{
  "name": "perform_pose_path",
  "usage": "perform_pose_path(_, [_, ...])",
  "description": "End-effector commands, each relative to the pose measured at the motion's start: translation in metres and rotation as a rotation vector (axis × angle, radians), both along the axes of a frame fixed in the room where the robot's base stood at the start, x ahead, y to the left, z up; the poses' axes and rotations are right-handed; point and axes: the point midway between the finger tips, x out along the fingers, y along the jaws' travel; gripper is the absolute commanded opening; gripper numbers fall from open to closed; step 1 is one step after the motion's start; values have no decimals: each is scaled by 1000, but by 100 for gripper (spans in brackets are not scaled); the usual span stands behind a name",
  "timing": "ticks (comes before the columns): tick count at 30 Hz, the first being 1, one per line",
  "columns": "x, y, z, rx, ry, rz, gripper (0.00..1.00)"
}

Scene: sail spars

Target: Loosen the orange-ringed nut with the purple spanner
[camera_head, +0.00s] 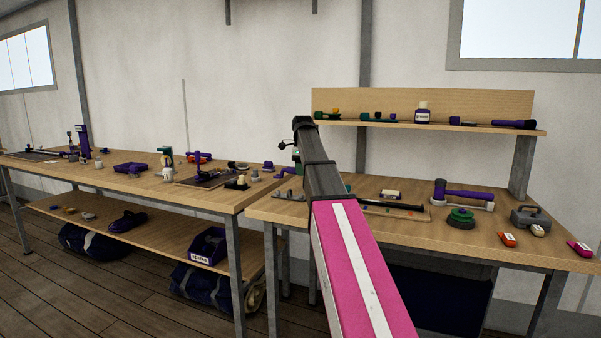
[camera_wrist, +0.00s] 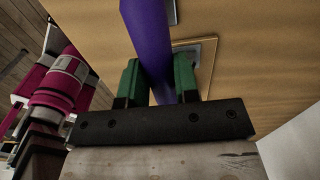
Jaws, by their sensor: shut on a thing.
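My gripper (camera_wrist: 158,76) shows in the wrist view with its two green fingers shut on a long purple bar (camera_wrist: 147,28). The bar looks like the handle of the purple spanner; it runs up and out of the top of the picture, so its jaw end is out of sight. Behind it are a wooden surface and a grey metal plate (camera_wrist: 206,48); I cannot tell whether the bar touches either. In the head view my arm hides most of the gripper. I cannot make out the orange-ringed nut in either view.
The right bench (camera_head: 480,240) carries a purple-handled mallet (camera_head: 462,194), a green-and-black roll (camera_head: 461,217) and a grey case (camera_head: 530,216). A shelf (camera_head: 430,128) with small items stands above it. The left bench (camera_head: 120,182) holds a purple tray (camera_head: 130,168) and several tools.

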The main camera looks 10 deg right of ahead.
Motion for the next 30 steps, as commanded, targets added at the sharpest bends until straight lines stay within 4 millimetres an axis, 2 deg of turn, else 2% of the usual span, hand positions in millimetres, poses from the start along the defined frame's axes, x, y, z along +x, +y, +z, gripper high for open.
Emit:
perform_pose_path(11, [-1,0,-3,0,0,0,0])
perform_pose_path(25, [-1,0,-47,0,0,0,0])
perform_pose_path(30, [0,0,-46,0,0,0,0])
